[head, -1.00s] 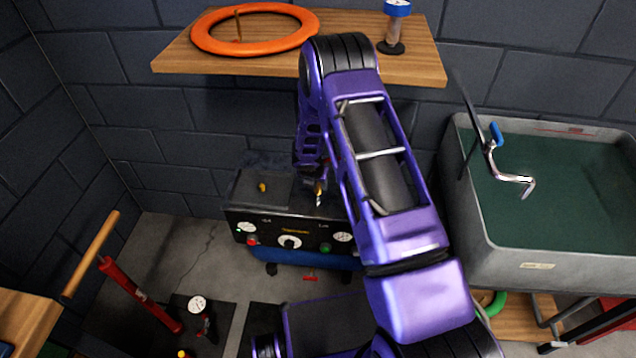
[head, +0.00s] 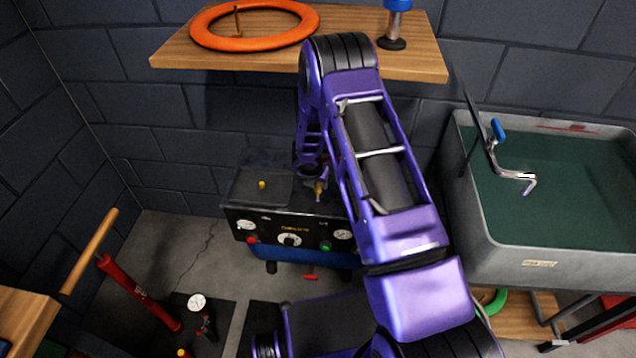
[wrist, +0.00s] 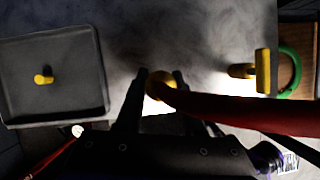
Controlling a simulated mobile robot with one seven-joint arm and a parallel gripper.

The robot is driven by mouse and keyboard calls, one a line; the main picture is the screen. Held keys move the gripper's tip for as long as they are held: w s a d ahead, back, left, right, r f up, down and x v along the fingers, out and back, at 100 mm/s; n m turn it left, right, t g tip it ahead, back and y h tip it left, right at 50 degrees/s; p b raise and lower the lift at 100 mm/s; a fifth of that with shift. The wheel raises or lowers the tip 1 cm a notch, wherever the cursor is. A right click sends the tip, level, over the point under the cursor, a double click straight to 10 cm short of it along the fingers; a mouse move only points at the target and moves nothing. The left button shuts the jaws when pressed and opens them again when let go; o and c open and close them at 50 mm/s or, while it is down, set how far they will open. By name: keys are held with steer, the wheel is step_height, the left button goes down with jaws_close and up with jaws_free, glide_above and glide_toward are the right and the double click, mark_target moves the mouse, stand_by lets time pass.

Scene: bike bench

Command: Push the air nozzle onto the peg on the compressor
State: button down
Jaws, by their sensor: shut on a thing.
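The compressor (head: 265,219) is a black box with gauges and knobs on its front, standing on the floor by the wall. A short yellow peg (head: 262,185) stands upright on the left part of its top; in the wrist view the peg (wrist: 43,77) sits inside a shallow dark tray. My gripper (wrist: 155,75) is shut on the air nozzle (wrist: 159,86), a yellow piece with a red hose running right. In the head view the nozzle (head: 320,192) is over the compressor's right part, to the right of the peg and apart from it. Its lower end is hard to make out.
A second yellow fitting (wrist: 262,71) stands at the right in the wrist view. A wooden shelf (head: 175,56) with an orange ring (head: 205,40) hangs above the compressor. A grey sink (head: 462,190) is at the right.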

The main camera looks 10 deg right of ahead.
steer(key=shift+f+b, duration=1.15)
steer(key=shift+f, duration=0.55)
steer(key=shift+c, duration=2.2)
jaws_free()
steer(key=shift+r, duration=0.1)
steer(key=p+v, duration=0.4)
steer(key=v, duration=1.3)
steer(key=shift+r, duration=0.2)
